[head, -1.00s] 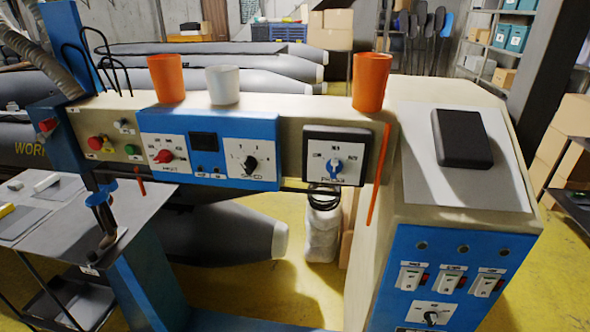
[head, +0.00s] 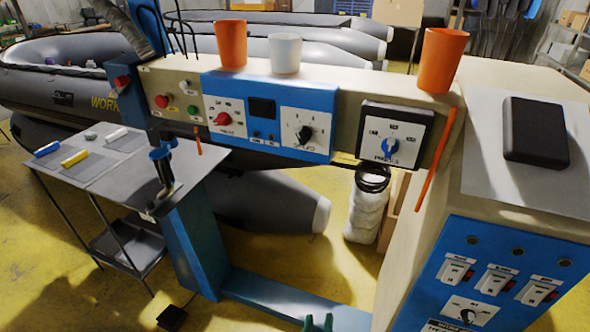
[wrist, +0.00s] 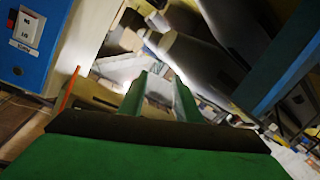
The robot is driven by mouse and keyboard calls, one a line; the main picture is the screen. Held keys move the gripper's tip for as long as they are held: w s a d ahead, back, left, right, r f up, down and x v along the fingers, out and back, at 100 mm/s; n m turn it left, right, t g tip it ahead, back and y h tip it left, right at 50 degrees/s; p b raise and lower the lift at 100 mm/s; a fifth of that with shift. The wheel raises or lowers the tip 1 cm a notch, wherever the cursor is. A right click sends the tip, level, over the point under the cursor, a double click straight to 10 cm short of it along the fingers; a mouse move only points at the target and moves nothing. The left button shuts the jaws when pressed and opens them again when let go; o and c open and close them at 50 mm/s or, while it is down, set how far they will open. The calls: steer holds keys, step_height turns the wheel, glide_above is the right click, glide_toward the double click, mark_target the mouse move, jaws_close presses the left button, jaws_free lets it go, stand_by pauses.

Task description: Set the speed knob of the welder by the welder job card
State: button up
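The welder's blue panel (head: 267,117) faces me on the beam in the head view. Its right dial carries a black knob (head: 304,134), apparently labelled SPEED; the lettering is blurred. A red knob (head: 223,118) is at the panel's left and a blue knob (head: 390,146) on a separate dark-framed dial to the right. I cannot make out a readable job card. A grey sheet (head: 510,180) lies on the cabinet top, its face partly covered. My gripper (head: 318,323) shows as green tips at the bottom edge, below and apart from the panel. In the wrist view its green fingers (wrist: 160,95) are apart with nothing between.
A black box (head: 535,131) rests on the sheet. Orange cups (head: 232,43) (head: 440,60) and a white cup (head: 285,53) stand on the beam. An orange strip (head: 436,160) hangs beside the blue-knob dial. A side table (head: 110,185) stands left. Space before the panel is clear.

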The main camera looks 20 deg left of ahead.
steer(key=w+a+r+n+t, duration=0.1)
steer(key=w+a+r, duration=0.4)
steer(key=w+r, duration=0.35)
steer(key=m+h, duration=0.3)
glide_toward(300, 138)
steer(key=shift+t, duration=0.3)
steer(key=w, duration=0.7)
steer(key=shift+d+f, duration=0.15)
steer(key=shift+f, duration=0.1)
steer(key=shift+w+d, duration=0.15)
steer(key=shift+w, duration=0.65)
steer(key=shift+s+a, duration=0.15)
steer(key=shift+a, duration=0.1)
steer(key=shift+d, duration=0.35)
jaws_close()
steer(key=shift+a, duration=0.35)
steer(key=shift+d, duration=0.3)
steer(key=shift+a, duration=0.1)
